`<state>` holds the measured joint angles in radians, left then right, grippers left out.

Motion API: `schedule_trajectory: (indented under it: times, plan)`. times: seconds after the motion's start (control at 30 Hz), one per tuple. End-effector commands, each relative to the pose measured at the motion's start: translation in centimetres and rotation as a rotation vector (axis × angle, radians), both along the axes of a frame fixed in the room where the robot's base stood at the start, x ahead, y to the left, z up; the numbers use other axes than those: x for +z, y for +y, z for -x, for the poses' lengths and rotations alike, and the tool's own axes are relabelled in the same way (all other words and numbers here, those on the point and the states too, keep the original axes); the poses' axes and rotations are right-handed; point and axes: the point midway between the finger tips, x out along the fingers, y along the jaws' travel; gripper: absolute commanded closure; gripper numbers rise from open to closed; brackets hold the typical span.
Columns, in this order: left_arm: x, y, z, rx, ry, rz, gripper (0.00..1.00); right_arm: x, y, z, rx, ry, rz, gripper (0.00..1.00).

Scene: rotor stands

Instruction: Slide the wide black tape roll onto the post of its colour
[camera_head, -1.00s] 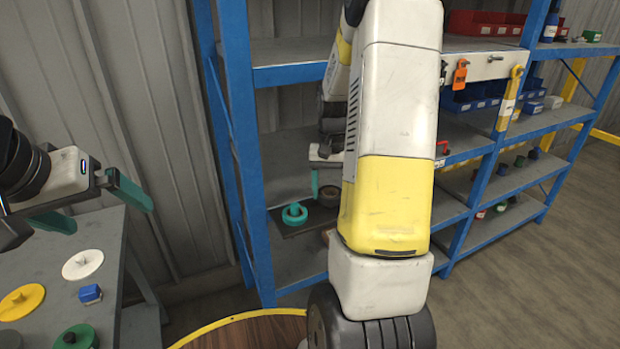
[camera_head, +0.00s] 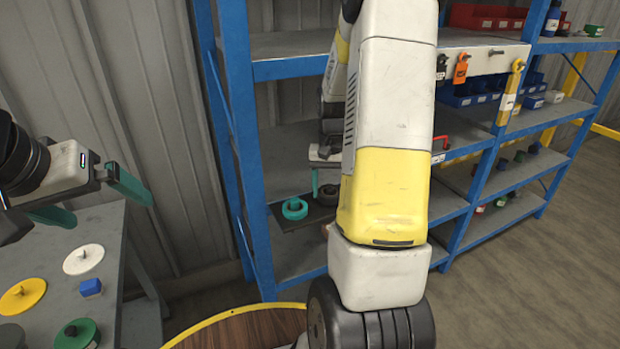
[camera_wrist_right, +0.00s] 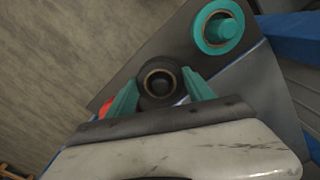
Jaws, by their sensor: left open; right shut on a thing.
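The wide black tape roll (camera_head: 328,195) is at the dark board on the lower blue shelf. In the right wrist view the roll (camera_wrist_right: 147,88), with a brownish core, sits between the green fingers of my right gripper (camera_wrist_right: 160,90), which is shut on it. Whether a post stands inside its dark centre, or whether the roll touches the board, I cannot tell. In the head view my right gripper (camera_head: 318,183) is partly hidden by my right arm. My left gripper (camera_head: 92,200) is open and empty above the grey table at left.
A teal ring (camera_head: 294,209) with a teal centre stands beside the roll on the dark board (camera_wrist_right: 168,45). Blue shelf uprights (camera_head: 243,150) are close by. The grey table (camera_head: 105,225) holds white, yellow, green and dark discs and a blue block (camera_head: 90,287).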

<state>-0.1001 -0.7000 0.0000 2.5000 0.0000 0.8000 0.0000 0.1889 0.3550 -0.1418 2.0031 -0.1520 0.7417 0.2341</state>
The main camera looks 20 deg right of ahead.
Motion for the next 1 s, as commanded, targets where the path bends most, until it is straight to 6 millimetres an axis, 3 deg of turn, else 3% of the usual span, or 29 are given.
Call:
schedule_trajectory:
  times: [0.67, 0.7, 0.8, 1.0]
  plan:
    - [0.00, 0.00, 0.00, 0.000, 0.000, 0.000, 0.00, -0.63, 0.00, -0.01, 0.000, 0.000, 0.000, 0.75]
    - [0.00, 0.00, 0.00, 0.000, 0.000, 0.000, 0.00, -0.63, 0.00, -0.01, 0.000, 0.000, 0.000, 0.31]
    - [0.00, 0.00, 0.00, 0.000, 0.000, 0.000, 0.00, -0.63, 0.00, -0.01, 0.000, 0.000, 0.000, 0.14]
    - [0.00, 0.00, 0.00, 0.000, 0.000, 0.000, 0.00, -0.63, 0.01, 0.00, 0.000, 0.000, 0.000, 0.14]
